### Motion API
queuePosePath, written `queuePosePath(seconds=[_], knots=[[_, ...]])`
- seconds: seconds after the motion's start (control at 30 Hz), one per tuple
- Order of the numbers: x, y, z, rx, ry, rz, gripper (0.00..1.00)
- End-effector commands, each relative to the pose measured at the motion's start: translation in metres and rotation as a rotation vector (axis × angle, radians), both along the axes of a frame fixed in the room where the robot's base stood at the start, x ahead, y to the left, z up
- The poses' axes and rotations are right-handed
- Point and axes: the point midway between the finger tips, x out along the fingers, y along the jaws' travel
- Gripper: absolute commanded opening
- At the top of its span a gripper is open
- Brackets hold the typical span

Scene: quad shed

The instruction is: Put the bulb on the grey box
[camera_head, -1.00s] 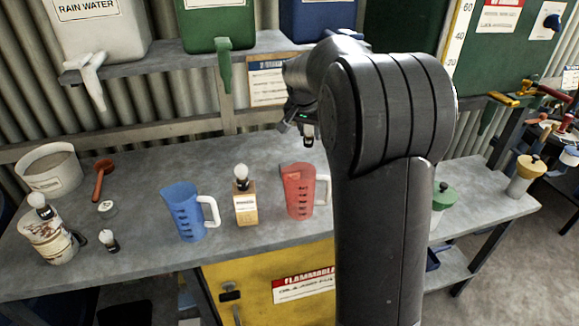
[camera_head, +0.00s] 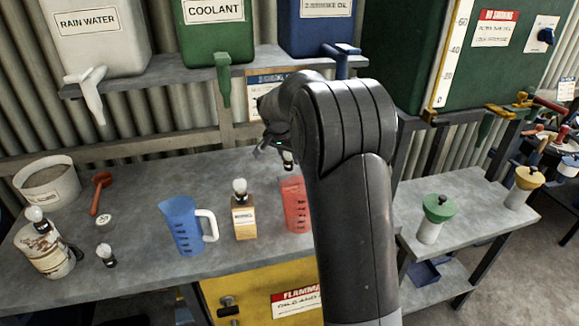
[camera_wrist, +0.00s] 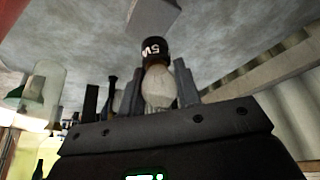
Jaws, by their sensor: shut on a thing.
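My gripper (camera_head: 274,146) is above the back of the grey bench, behind the red jug, partly hidden by my own arm. In the wrist view my gripper (camera_wrist: 160,88) is shut on a bulb with pale glass (camera_wrist: 157,86) and a black, white-lettered base. The bulb's dark base also shows below the gripper in the head view (camera_head: 288,160). A grey block-shaped thing, likely the grey box (camera_wrist: 152,16), shows at the top of the wrist view, just beyond the bulb's base. I cannot tell whether they touch. In the head view no grey box shows; my arm covers that area.
Another bulb (camera_head: 239,187) stands on a tan box (camera_head: 244,220), between a blue jug (camera_head: 182,226) and a red jug (camera_head: 295,205). More bulbs are at the left, one on a tin (camera_head: 45,252), one on the bench (camera_head: 107,256). A shelf with jerrycans (camera_head: 100,35) hangs behind.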

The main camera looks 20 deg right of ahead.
Motion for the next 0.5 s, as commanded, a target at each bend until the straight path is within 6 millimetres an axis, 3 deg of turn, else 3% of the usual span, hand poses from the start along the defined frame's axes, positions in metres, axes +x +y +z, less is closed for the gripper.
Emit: queuePosePath(seconds=[0.3,0.5], knots=[[0.0,0.0,-0.038,0.0,0.001,0.0,0.07],[0.0,0.0,-0.04,0.0,-0.002,-0.001,0.07]])
